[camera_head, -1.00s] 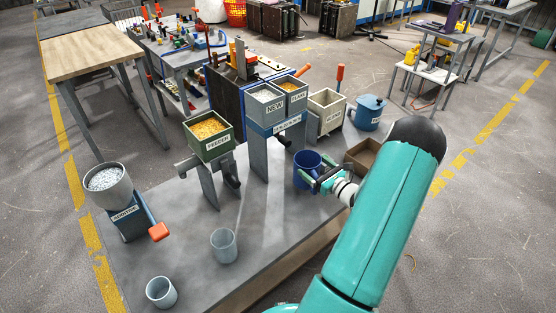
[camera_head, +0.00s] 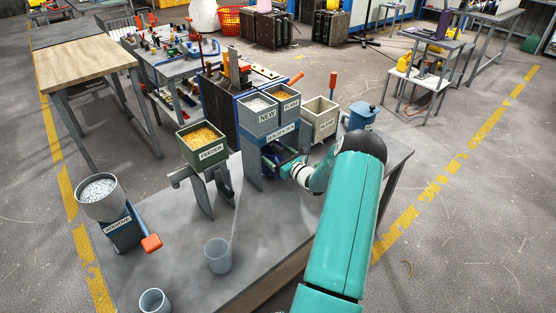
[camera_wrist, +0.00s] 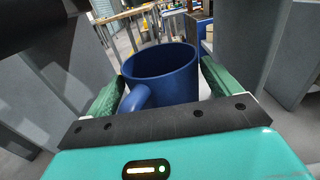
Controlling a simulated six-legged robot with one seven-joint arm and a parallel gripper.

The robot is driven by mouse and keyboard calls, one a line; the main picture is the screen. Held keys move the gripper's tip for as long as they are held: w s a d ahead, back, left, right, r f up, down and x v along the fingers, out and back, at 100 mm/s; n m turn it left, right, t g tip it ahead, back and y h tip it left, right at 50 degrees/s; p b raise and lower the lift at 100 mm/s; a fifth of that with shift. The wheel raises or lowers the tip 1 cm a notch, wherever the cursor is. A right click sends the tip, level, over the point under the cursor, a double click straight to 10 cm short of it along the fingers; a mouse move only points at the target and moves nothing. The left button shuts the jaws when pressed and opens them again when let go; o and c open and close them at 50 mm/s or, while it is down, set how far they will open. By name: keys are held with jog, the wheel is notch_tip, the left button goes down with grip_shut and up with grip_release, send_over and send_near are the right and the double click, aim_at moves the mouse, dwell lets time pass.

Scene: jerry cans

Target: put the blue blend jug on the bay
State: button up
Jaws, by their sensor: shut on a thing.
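The blue jug (camera_head: 269,160) is partly hidden behind my gripper and the stand in the head view. My gripper (camera_head: 282,163) is shut on it. In the wrist view the jug (camera_wrist: 160,75) is upright between the green fingers, its rim up and its handle toward me. The jug is at the opening under the twin-hopper stand (camera_head: 252,160), between its grey side plates. I take this opening for the bay. Grey panels (camera_wrist: 245,45) stand on both sides of the jug in the wrist view. I cannot tell if the jug touches the floor of the opening.
The green feeder bin (camera_head: 203,147) is to the left, a cream bin (camera_head: 319,122) and a blue lidded pot (camera_head: 362,117) to the right. Two grey cups (camera_head: 218,256) and the additive hopper (camera_head: 102,200) stand at the front left.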

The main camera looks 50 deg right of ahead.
jog(key=shift+f, duration=0.95)
jog(key=o, duration=0.8)
jog(key=shift+f, duration=0.15)
jog(key=s, duration=0.4)
jog(key=s+a, duration=0.1)
jog(key=s, duration=0.7)
jog(key=shift+a, duration=0.15)
